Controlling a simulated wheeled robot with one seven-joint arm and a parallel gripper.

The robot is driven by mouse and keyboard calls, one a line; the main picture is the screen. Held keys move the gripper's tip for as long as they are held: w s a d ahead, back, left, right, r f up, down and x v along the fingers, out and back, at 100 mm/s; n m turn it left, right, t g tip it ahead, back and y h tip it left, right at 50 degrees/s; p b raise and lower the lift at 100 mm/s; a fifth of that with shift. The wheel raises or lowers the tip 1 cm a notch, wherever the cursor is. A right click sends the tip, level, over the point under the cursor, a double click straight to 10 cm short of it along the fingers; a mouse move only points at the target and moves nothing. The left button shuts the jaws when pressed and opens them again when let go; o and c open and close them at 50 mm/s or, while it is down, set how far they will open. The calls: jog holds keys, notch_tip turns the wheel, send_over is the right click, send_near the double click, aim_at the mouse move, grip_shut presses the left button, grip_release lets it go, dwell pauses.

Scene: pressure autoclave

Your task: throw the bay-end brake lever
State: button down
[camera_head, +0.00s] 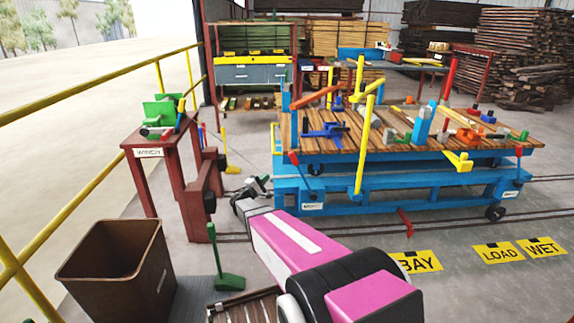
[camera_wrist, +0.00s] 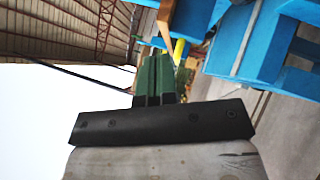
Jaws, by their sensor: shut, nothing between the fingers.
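A blue trolley (camera_head: 400,181) with a wooden deck stands on rails ahead of my arm. A lever with a red grip (camera_head: 293,158) rises at its left end, and a similar red-gripped lever (camera_head: 518,151) is at its right end. The small labels below them are too small to read, so I cannot tell which is the bay-end brake lever. My gripper (camera_head: 262,181) is just left of the trolley's left end, apart from the left lever. In the wrist view its green fingers (camera_wrist: 154,77) are together and empty, with blue trolley framework (camera_wrist: 245,40) at the upper right.
A brown bin (camera_head: 113,255), a green lever on a floor stand (camera_head: 229,282) and a red winch stand (camera_head: 158,150) are at the left. A yellow rail (camera_head: 75,97) runs along that side. Yellow floor signs, including BAY (camera_head: 416,262), lie in front of the trolley.

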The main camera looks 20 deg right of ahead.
dwell(0.4)
jog(key=s+d+r+x, duration=0.1)
jog(key=s+x, duration=0.1)
jog(key=x, duration=1.1)
jog(key=shift+s+a, duration=0.1)
jog(key=shift+s, duration=0.05)
